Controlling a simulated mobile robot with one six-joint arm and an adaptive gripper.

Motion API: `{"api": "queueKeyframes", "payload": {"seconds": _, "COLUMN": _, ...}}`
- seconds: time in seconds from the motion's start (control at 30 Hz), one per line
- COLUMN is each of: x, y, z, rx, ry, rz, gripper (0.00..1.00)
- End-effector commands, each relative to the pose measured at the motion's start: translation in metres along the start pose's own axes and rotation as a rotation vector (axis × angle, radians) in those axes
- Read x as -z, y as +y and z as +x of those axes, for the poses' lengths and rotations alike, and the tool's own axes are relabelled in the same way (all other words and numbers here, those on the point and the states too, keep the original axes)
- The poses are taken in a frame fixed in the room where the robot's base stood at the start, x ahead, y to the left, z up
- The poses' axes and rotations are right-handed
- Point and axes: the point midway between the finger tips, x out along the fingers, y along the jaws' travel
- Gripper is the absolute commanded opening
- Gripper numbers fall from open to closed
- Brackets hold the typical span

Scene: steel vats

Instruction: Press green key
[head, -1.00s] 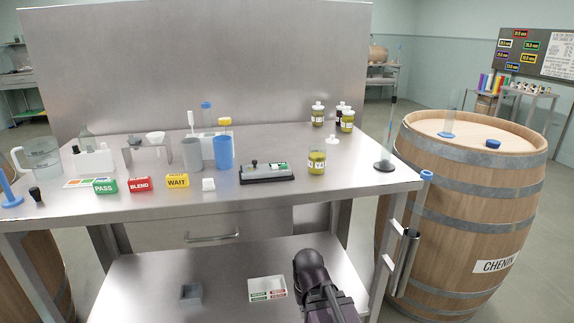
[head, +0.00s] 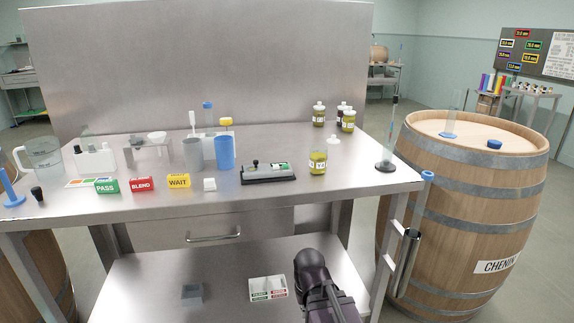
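A small black device (head: 262,179) lies on the steel table, right of the blue cup. It has a black knob on its left part and a small green patch (head: 283,167) at its right end, which may be the green key; it is too small to be sure. A green PASS block (head: 106,186) stands at the table's front left. My dark arm shows at the bottom centre, in front of the table and below its top. My gripper's fingers cannot be made out.
A jar of yellow-green liquid (head: 318,163) stands just right of the device. The blue cup (head: 225,153) is on its left. A barrel (head: 475,190) stands at right.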

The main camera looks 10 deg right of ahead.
Motion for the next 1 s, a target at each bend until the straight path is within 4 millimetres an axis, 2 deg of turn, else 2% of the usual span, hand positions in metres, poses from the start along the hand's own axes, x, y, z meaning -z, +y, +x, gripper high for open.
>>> {"api": "queueKeyframes", "payload": {"seconds": 0.27, "x": 0.000, "y": 0.000, "z": -0.033, "rx": 0.000, "ry": 0.000, "rz": 0.000, "gripper": 0.00}}
{"api": "queueKeyframes", "payload": {"seconds": 1.0, "x": 0.000, "y": 0.000, "z": -0.176, "rx": -0.001, "ry": 0.000, "rz": 0.000, "gripper": 0.00}}
